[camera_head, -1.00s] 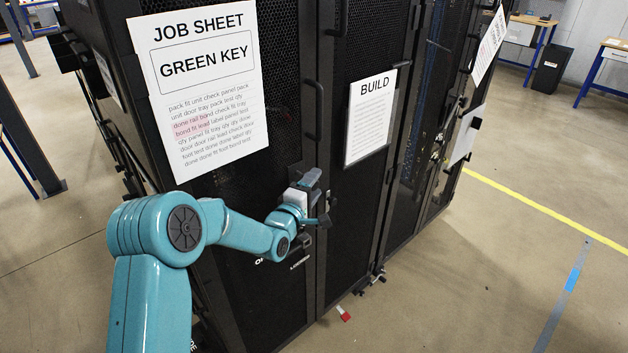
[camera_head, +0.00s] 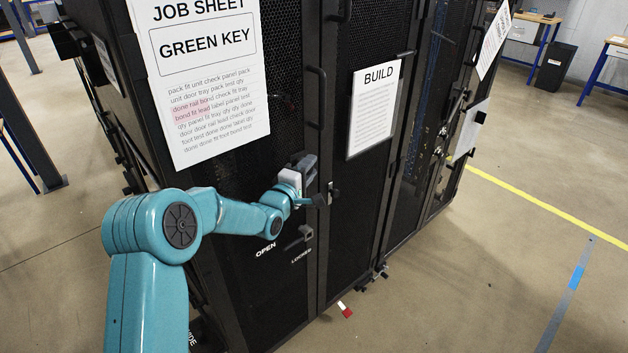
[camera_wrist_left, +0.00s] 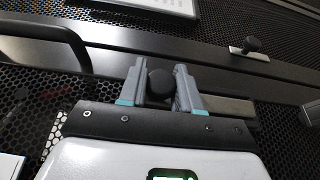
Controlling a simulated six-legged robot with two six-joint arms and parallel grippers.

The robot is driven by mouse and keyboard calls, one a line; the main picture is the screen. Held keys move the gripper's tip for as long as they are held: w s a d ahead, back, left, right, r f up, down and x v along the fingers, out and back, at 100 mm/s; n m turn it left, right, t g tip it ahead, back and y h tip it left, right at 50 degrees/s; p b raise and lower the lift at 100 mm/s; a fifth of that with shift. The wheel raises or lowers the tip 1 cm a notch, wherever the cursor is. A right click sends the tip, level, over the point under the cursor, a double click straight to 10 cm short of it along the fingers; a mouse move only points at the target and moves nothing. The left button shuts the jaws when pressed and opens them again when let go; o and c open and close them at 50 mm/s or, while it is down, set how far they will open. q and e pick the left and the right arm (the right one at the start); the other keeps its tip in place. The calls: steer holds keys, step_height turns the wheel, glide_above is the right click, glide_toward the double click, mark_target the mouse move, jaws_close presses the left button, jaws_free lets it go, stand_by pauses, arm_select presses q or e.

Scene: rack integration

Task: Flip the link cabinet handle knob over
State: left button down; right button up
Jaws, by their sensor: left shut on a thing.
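My left gripper (camera_head: 308,172) is in front of the black mesh cabinet door, right of the job sheet. In the left wrist view its two grey fingers (camera_wrist_left: 158,88) are closed around a dark rounded knob (camera_wrist_left: 159,82). A flat grey bar (camera_wrist_left: 228,108) extends to the right behind the fingers; whether it joins the knob is hidden. In the head view the fingers and my wrist hide the held knob. Below the gripper, a dark latch piece (camera_head: 304,234) sits between the white OPEN (camera_head: 265,250) and LOCKED (camera_head: 301,257) labels. My right gripper is not in view.
A JOB SHEET paper (camera_head: 205,90) reading GREEN KEY hangs left of the gripper, and a BUILD sheet (camera_head: 375,108) on the neighbouring door. Another dark knob (camera_wrist_left: 252,44) stands on a light plate. A red and white tag (camera_head: 345,310) is low by the cabinet. Floor at right is open.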

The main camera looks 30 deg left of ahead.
arm_select(q)
steer(key=shift+a+r, duration=0.1)
steer(key=shift+a, duration=0.05)
steer(key=c, duration=0.8)
jaws_free()
steer(key=shift+a, duration=0.15)
steer(key=shift+s, duration=0.2)
steer(key=s+b, duration=0.4)
steer(key=s, duration=1.1)
steer(key=shift+s, duration=0.4)
